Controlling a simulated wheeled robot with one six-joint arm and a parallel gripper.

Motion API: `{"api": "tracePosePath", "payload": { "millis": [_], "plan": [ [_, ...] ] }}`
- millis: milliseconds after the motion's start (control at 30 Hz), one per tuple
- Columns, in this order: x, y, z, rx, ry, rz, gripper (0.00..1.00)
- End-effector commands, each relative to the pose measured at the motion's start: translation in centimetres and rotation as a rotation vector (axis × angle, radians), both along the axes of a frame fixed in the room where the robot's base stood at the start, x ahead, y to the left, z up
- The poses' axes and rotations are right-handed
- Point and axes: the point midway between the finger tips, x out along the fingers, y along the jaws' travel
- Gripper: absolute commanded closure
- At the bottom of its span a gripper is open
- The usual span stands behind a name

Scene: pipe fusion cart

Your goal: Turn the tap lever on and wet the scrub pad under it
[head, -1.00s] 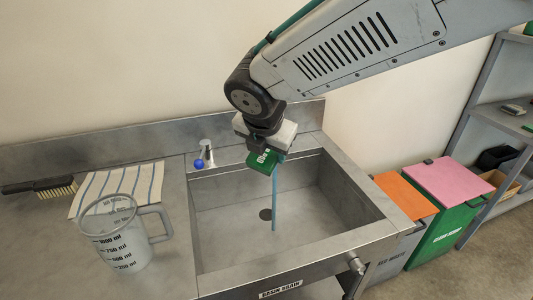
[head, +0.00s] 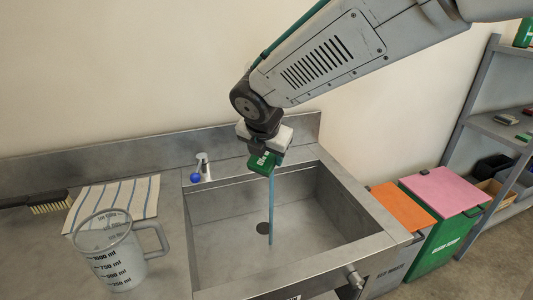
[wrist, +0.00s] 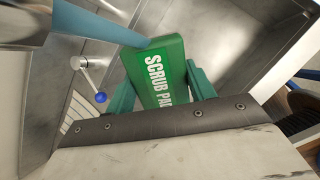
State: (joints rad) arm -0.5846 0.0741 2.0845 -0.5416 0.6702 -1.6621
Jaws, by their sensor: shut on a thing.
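My gripper (head: 264,152) is shut on the green scrub pad (head: 262,162) over the basin. In the wrist view the pad (wrist: 158,75) sits between the green fingers, its white "SCRUB PAD" label facing up. A blue water stream (head: 271,210) runs down to the basin floor just below and beside the pad. In the wrist view the stream (wrist: 98,22) meets or passes the pad's far edge; I cannot tell how much of the pad it touches. The tap lever (head: 195,178) has a blue knob and stands on the back left ledge; it also shows in the wrist view (wrist: 100,97).
The basin (head: 225,235) is otherwise empty, with a dark drain (head: 262,228). On the left counter are a measuring jug (head: 108,255), a striped cloth (head: 140,195) and a brush (head: 50,205). Lidded bins, orange (head: 403,200) and pink (head: 440,190), stand right.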

Motion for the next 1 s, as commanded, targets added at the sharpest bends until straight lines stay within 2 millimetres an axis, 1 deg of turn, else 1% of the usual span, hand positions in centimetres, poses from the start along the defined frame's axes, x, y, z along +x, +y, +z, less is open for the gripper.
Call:
{"api": "tracePosePath", "payload": {
  "millis": [267, 367, 1000],
  "plan": [
    [0.0, 0.0, 0.0, 0.0, 0.0, 0.0, 0.64],
    [-0.5, 0.1, 0.0, 0.0, 0.001, 0.001, 0.64],
    [-5.5, 0.9, 0.0, 0.0, 0.0, 0.002, 0.64]
  ]
}}
